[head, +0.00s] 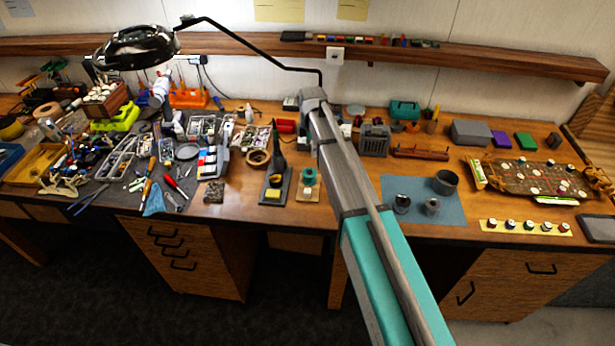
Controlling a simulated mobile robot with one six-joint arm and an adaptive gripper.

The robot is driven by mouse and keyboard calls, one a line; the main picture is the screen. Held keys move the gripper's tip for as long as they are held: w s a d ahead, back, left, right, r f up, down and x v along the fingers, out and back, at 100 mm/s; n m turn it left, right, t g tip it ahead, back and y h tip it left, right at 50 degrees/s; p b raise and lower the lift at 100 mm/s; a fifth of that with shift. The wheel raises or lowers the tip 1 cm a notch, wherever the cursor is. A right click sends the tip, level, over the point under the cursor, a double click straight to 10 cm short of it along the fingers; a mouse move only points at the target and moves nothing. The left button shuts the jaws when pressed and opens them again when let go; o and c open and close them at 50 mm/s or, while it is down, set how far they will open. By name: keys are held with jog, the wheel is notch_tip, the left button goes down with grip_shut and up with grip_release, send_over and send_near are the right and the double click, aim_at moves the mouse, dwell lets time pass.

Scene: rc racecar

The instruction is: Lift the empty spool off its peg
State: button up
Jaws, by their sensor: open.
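A small teal spool-like piece (308,177) stands upright on a square wooden base (307,194) near the bench's front edge, just left of my arm. It is too small to tell whether anything is wound on it, and I cannot make out the peg. My teal and grey arm crosses the view from the bottom right up to the middle, passing right of this piece. My gripper's fingers cannot be made out in this view.
A soldering stand (275,186) stands close left of the spool. A blue mat (385,190) with grey cylinders lies right of my arm. A black lamp (135,48) hangs over the cluttered left side. A wooden shelf (480,58) runs along the wall.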

aim_at(309, 176)
notch_tip(309, 176, down, 9)
jog(key=b, duration=0.8)
jog(key=shift+r+b, duration=0.15)
jog(key=shift+b, duration=0.15)
dwell(0.4)
jog(key=shift+s+a+f+b, duration=0.1)
jog(key=shift+f+b, duration=1.2)
jog(key=shift+s+a+f+b, duration=0.1)
jog(key=shift+f+b, duration=1.2)
jog(key=c, duration=0.6)
jog(key=shift+c, duration=0.3)
jog(key=shift+r, duration=0.1)
jog(key=c, duration=0.4)
jog(key=shift+o, duration=0.2)
notch_tip(309, 176, up, 10)
jog(key=p, duration=1)
